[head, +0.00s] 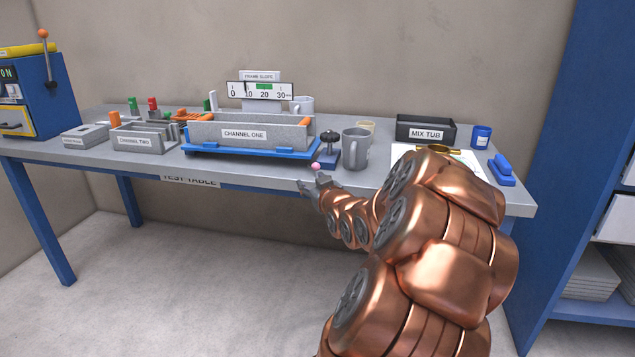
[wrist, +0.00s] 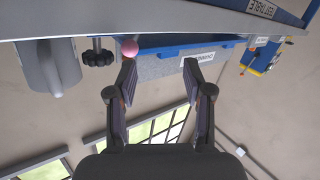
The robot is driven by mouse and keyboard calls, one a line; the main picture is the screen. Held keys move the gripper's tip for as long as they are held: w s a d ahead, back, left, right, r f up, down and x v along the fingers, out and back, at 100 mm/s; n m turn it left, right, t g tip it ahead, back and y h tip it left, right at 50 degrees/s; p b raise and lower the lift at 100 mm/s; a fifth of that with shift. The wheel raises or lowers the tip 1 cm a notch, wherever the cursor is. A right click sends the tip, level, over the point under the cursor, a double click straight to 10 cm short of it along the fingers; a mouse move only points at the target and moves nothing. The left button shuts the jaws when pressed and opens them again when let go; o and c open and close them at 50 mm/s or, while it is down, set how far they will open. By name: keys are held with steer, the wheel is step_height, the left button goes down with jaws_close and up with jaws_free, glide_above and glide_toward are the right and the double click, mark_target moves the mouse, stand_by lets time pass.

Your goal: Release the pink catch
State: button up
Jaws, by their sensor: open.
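The pink catch shows as a small pink ball (head: 316,166) near the table's front edge, below the right end of the blue tray (head: 235,153) that carries the CHANNEL ONE trough (head: 250,133). In the wrist view, which is upside down, the pink ball (wrist: 129,47) is just beyond the tip of the left finger. I cannot tell whether they touch. My gripper (wrist: 160,63) is open, with nothing between its fingers. In the head view my gripper (head: 309,187) is at the table's front edge, just below the pink ball.
A black knob (head: 329,138) on a blue base and a grey mug (head: 356,148) stand just right of the tray. The CHANNEL TWO box (head: 142,138) is to the left. The MIX TUB (head: 426,130) is at the back right. The floor before the table is clear.

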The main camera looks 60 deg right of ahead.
mark_target(317, 168)
steer(key=shift+t+h, duration=0.4)
steer(key=shift+h, duration=0.2)
steer(key=shift+w+d+r+b, duration=0.15)
steer(key=shift+w+d, duration=0.45)
steer(key=shift+d, duration=0.65)
steer(key=shift+w+d+b, duration=0.1)
steer(key=shift+w+d, duration=0.5)
steer(key=shift+d, duration=0.6)
steer(key=shift+w+d+r+b, duration=0.15)
steer(key=shift+w+d, duration=0.45)
steer(key=shift+d, duration=0.65)
steer(key=shift+f, duration=0.1)
jaws_close()
